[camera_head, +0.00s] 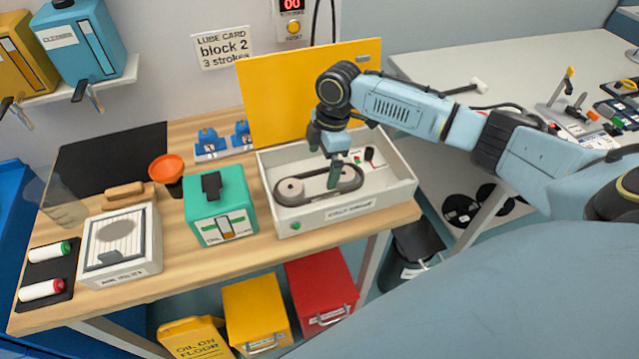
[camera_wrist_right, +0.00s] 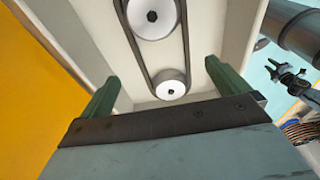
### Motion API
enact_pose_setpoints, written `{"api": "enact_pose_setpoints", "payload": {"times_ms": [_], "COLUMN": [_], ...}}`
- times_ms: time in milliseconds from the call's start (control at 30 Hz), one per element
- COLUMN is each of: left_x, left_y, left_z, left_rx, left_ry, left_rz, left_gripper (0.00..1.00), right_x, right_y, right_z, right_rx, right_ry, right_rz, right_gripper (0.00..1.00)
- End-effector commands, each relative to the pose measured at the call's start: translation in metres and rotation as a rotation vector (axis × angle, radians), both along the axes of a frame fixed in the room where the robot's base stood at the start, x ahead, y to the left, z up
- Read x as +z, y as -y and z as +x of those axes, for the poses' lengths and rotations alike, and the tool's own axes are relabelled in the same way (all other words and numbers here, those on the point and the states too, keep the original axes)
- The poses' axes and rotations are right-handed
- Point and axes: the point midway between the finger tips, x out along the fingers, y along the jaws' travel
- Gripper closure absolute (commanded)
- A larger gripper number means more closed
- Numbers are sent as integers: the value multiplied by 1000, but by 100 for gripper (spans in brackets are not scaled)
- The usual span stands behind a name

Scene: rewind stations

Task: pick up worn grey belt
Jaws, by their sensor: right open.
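The worn grey belt (camera_head: 318,198) runs around two pulleys inside the white open-topped box on the table. In the right wrist view the belt (camera_wrist_right: 133,48) shows as a dark loop around a larger pulley (camera_wrist_right: 152,17) and a smaller one (camera_wrist_right: 171,85). My right gripper (camera_head: 335,180) points down into the box, over the belt's right part. In the right wrist view its two green fingers (camera_wrist_right: 163,88) are wide apart, with the smaller pulley end of the loop showing between them. Nothing is held.
The raised yellow lid (camera_head: 290,85) stands behind the box (camera_head: 395,190). A teal oil box (camera_head: 215,200) is left of it, then an orange funnel (camera_head: 166,168) and a ribbed white box (camera_head: 120,245). Yellow (camera_head: 255,310) and red (camera_head: 318,285) bins are below the table.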

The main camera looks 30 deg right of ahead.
Motion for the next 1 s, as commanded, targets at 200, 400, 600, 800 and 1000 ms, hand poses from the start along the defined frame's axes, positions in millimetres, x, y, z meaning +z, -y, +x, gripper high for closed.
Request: {"api": "enact_pose_setpoints", "payload": {"times_ms": [200, 400, 600, 800, 1000], "left_x": [2, 0, 0, 0, 0], "left_y": [2, 2, 1, 1, 1], "left_z": [27, 28, 20, 17, 17], "left_rx": [0, 0, 0, 0, 1], "left_ry": [43, 44, 32, 26, 26], "left_rz": [-4, -5, -3, -2, -2], "left_gripper": [64, 64, 64, 64, 64], "right_x": [-25, -50, -53, -53, -53], "right_y": [-3, -7, -7, -7, -7], "right_z": [-4, -4, -3, -3, -3], "right_rx": [1, 0, 1, 1, 1], "right_ry": [-4, -1, 0, 0, 0], "right_rz": [-1, 0, -1, -1, -1], "right_gripper": [0, 0, 0, 14, 41]}}
